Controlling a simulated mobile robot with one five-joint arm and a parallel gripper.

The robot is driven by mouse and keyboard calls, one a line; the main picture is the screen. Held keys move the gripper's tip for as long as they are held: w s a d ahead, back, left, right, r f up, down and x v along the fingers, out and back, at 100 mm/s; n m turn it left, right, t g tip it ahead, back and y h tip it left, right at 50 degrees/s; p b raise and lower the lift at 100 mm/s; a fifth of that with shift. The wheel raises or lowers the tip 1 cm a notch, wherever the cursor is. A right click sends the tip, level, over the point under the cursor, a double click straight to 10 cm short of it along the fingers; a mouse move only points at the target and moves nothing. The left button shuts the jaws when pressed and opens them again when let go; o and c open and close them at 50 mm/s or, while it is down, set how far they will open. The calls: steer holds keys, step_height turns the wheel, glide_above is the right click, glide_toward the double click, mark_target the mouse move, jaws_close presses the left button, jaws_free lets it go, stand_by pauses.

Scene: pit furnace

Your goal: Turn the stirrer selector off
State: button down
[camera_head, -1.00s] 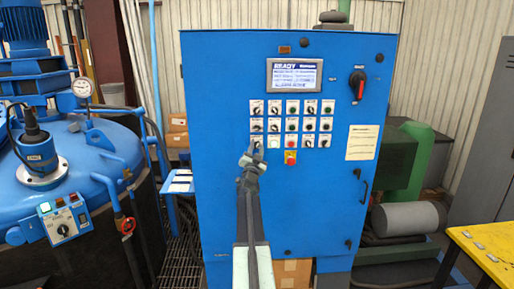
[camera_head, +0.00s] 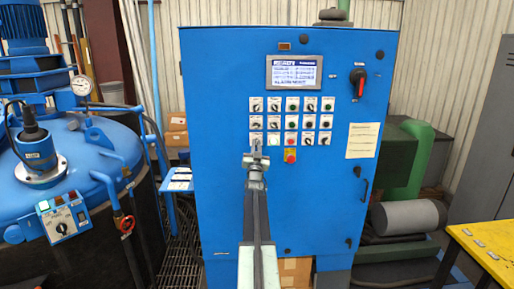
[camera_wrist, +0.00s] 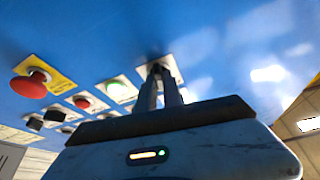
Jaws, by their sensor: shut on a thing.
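A selector switch (camera_head: 257,139) sits at the left end of the bottom row of controls on the blue cabinet. My gripper (camera_head: 257,158) is right at it, in front of and slightly below its plate. In the wrist view my gripper (camera_wrist: 160,76) is shut on the knob of this selector (camera_wrist: 172,64), its two dark fingertips close together over the light plate. The fingers hide most of the knob, so its pointing direction does not show. Its label is too small to read, so I cannot confirm it is the stirrer selector.
The cabinet (camera_head: 220,200) has a screen (camera_head: 294,70) and a rotary main switch (camera_head: 357,82). A blue furnace vessel (camera_head: 85,165) stands left, a yellow table (camera_head: 485,250) right.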

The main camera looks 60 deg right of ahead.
steer(key=shift+n+t+y+p, duration=0.2)
steer(key=shift+n+t+y, duration=0.55)
steer(key=shift+n, duration=1.2)
steer(key=shift+n+t+y+p, duration=0.2)
steer(key=shift+n+t+y, duration=0.5)
steer(key=shift+n, duration=1.2)
steer(key=shift+n+t+y+p, duration=0.2)
steer(key=shift+n+t+y, duration=0.5)
steer(key=shift+n, duration=1.65)
steer(key=c, duration=1.5)
jaws_free()
steer(key=shift+s, duration=0.1)
steer(key=b+v, duration=0.2)
steer(key=v, duration=0.5)
steer(key=shift+s+a+f, duration=0.1)
steer(key=shift+s+a, duration=0.15)
steer(key=shift+s, duration=0.05)
